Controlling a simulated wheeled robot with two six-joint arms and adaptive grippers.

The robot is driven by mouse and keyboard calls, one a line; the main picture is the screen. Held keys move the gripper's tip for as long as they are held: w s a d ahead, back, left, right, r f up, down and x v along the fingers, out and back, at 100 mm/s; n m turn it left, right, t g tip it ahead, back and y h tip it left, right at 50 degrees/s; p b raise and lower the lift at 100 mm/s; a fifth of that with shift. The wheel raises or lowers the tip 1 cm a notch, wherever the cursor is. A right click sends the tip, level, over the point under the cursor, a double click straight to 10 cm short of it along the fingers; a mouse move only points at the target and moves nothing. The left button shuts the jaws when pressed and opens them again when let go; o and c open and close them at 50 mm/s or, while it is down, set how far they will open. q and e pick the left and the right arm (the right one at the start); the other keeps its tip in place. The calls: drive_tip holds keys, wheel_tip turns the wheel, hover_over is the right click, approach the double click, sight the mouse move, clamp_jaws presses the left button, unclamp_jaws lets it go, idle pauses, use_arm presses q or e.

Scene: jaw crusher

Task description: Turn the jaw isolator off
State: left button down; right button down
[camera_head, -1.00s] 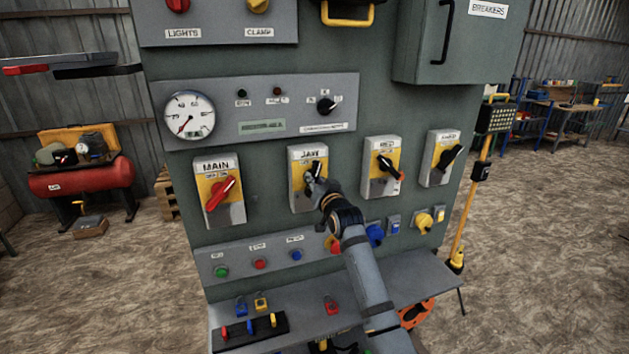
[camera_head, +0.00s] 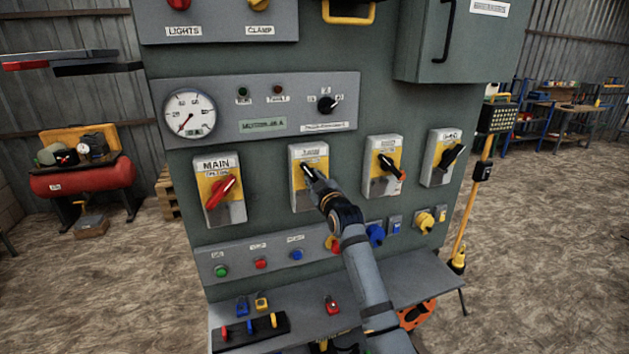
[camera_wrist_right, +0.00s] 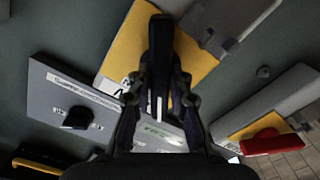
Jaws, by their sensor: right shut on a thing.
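The jaw isolator (camera_head: 299,199) is a grey box with a yellow plate, second from the left in the row of switches on the green panel. My right gripper (camera_head: 312,175) reaches it from the lower right and covers most of its handle. In the right wrist view the black handle (camera_wrist_right: 159,45) lies between the two fingers (camera_wrist_right: 158,88), which are shut on it. The yellow plate (camera_wrist_right: 119,54) shows behind the handle. The handle's exact position against the plate's markings is too small to read. My left gripper is out of view.
The MAIN isolator (camera_head: 221,190) with a red handle is to the left. Two isolators with black handles (camera_head: 382,167) (camera_head: 443,158) are to the right. A button strip (camera_head: 240,262) and a shelf (camera_head: 300,322) with small padlocks lie below. A gauge (camera_head: 189,114) is above left.

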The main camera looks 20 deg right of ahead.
drive_tip(key=shift+n, duration=1.1)
drive_tip(key=c, duration=1.2)
unclamp_jaws()
drive_tip(key=shift+a, duration=0.1)
drive_tip(key=shift+s+f, duration=0.1)
drive_tip(key=shift+s, duration=0.15)
drive_tip(key=s, duration=1.1)
drive_tip(key=shift+s+d, duration=0.2)
drive_tip(key=shift+s, duration=0.05)
